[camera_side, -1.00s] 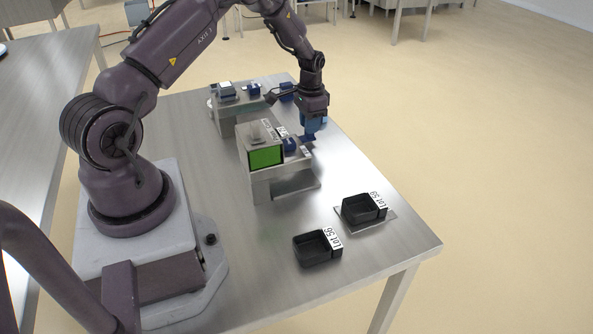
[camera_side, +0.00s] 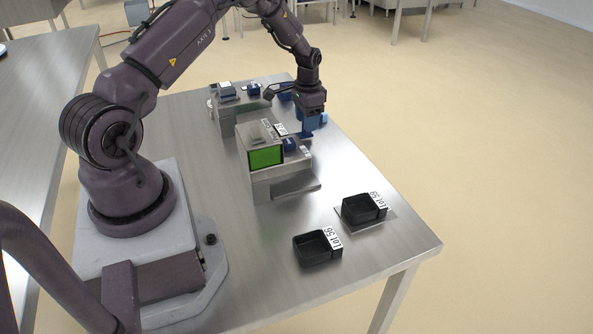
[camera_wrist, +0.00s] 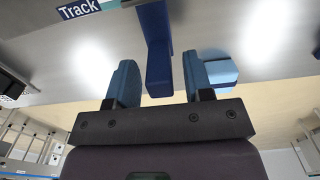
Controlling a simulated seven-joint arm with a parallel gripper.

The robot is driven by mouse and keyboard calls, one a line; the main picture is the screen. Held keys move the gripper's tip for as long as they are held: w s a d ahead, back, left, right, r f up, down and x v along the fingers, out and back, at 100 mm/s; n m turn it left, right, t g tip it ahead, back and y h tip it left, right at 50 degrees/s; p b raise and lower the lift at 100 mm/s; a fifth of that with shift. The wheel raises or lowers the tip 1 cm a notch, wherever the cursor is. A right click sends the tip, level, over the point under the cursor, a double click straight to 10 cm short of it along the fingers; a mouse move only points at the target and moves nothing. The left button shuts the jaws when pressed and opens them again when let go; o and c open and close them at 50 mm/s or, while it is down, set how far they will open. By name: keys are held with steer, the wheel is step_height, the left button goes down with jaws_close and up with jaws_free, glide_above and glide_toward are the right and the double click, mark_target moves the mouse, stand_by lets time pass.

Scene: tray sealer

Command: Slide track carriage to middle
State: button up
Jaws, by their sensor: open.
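My gripper (camera_side: 309,119) is at the far right edge of the table, beyond the tray sealer. The sign "Track" (camera_wrist: 80,8) shows at the upper left there. In the side view my gripper and wrist hide most of the track and carriage.
The tray sealer with a green screen (camera_side: 265,157) stands left of my gripper. A metal station (camera_side: 228,112) with blue parts stands farther back. Black trays labelled Lot 56 (camera_side: 317,247) and Lot 59 (camera_side: 362,208) sit at the near right. A light blue knob-like part (camera_wrist: 218,68) is beside the right finger.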

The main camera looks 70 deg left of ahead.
steer(key=shift+r, duration=3.4)
steer(key=shift+n, duration=0.3)
steer(key=s+d+r+t, duration=0.2)
steer(key=s+d+r, duration=0.9)
steer(key=d, duration=0.3)
steer(key=s+d+r+t, duration=0.3)
steer(key=s+d+r, duration=0.8)
steer(key=d+r, duration=0.2)
steer(key=shift+d+t, duration=0.3)
steer(key=shift+d, duration=0.15)
